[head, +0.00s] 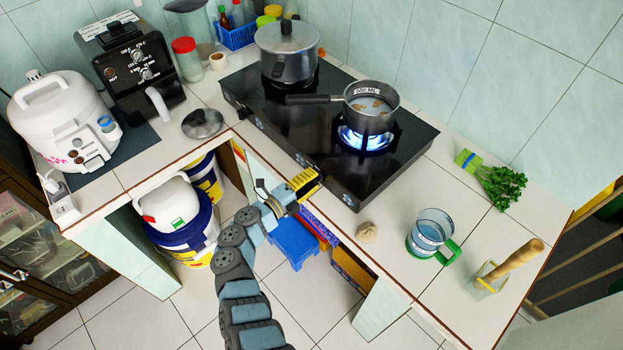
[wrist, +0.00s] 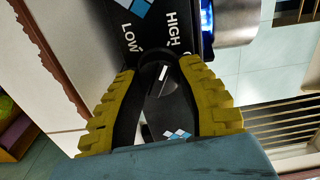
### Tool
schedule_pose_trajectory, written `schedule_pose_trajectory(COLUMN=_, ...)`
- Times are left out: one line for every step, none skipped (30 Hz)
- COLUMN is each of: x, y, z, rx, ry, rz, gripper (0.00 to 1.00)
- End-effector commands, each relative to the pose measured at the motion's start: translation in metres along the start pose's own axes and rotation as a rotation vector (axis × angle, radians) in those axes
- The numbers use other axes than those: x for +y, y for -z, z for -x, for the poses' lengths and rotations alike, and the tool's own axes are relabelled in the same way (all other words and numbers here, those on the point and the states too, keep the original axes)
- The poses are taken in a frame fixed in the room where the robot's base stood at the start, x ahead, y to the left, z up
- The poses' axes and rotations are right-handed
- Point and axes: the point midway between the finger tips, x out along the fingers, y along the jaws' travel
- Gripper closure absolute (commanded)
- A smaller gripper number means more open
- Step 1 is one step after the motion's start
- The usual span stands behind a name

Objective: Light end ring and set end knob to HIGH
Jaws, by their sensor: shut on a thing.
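The black two-ring stove (head: 395,170) stands on the tiled counter. Blue flame (head: 362,138) burns at the right end ring, under a small saucepan (head: 372,108) marked 500 ML. My gripper (head: 308,183) is at the stove's front face, near its right end. In the wrist view, its yellow and black fingers (wrist: 160,70) are shut around a black knob (wrist: 161,83). A white mark on the knob tilts up and right. The printed words LOW (wrist: 131,38) and HIGH (wrist: 172,30) show above it. The fingers hide the knob's sides.
A lidded pot (head: 287,55) stands on the left ring, and the saucepan handle (head: 312,99) points left towards it. A glass mug (head: 430,235), a garlic bulb (head: 366,232) and greens (head: 498,184) lie right of the stove. A loose lid (head: 202,123) lies left.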

Motion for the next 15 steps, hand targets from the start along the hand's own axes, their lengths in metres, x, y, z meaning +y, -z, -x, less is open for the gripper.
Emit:
schedule_pose_trajectory(x=0.0010, y=0.0009, z=-0.0007, rx=0.002, ry=-0.001, rz=0.000, gripper=0.58)
schedule_pose_trajectory(x=0.0010, y=0.0008, z=-0.0006, rx=0.001, ry=-0.001, rz=0.000, gripper=0.49)
schedule_pose_trajectory(x=0.0009, y=0.0008, z=-0.0006, rx=0.001, ry=-0.001, rz=0.000, gripper=0.37)
schedule_pose_trajectory(x=0.0008, y=0.0007, z=-0.0006, rx=0.001, ry=-0.001, rz=0.000, gripper=0.33)
schedule_pose_trajectory(x=0.0008, y=0.0007, z=-0.0005, rx=0.001, ry=-0.001, rz=0.000, gripper=0.33)
schedule_pose_trajectory(x=0.0007, y=0.0006, z=-0.0005, rx=0.001, ry=-0.001, rz=0.000, gripper=0.33)
schedule_pose_trajectory(x=0.0006, y=0.0005, z=-0.0004, rx=0.001, ry=-0.001, rz=0.000, gripper=0.33)
schedule_pose_trajectory(x=0.0006, y=0.0005, z=-0.0004, rx=0.001, ry=-0.001, rz=0.000, gripper=0.33)
schedule_pose_trajectory(x=0.0005, y=0.0004, z=-0.0003, rx=0.001, ry=-0.001, rz=0.000, gripper=0.33)
schedule_pose_trajectory(x=0.0004, y=0.0004, z=-0.0003, rx=0.001, ry=-0.001, rz=0.000, gripper=0.33)
schedule_pose_trajectory(x=0.0003, y=0.0003, z=-0.0003, rx=0.001, ry=-0.001, rz=0.000, gripper=0.33)
schedule_pose_trajectory(x=0.0004, y=0.0003, z=0.0000, rx=0.000, ry=-0.001, rz=0.000, gripper=0.33)
schedule_pose_trajectory(x=0.0004, y=0.0002, z=0.0004, rx=0.000, ry=-0.001, rz=0.000, gripper=0.33)
schedule_pose_trajectory(x=0.0006, y=0.0002, z=0.0014, rx=0.000, ry=-0.001, rz=0.000, gripper=0.33)
schedule_pose_trajectory(x=0.0008, y=0.0001, z=0.0032, rx=0.000, ry=-0.001, rz=0.000, gripper=0.33)
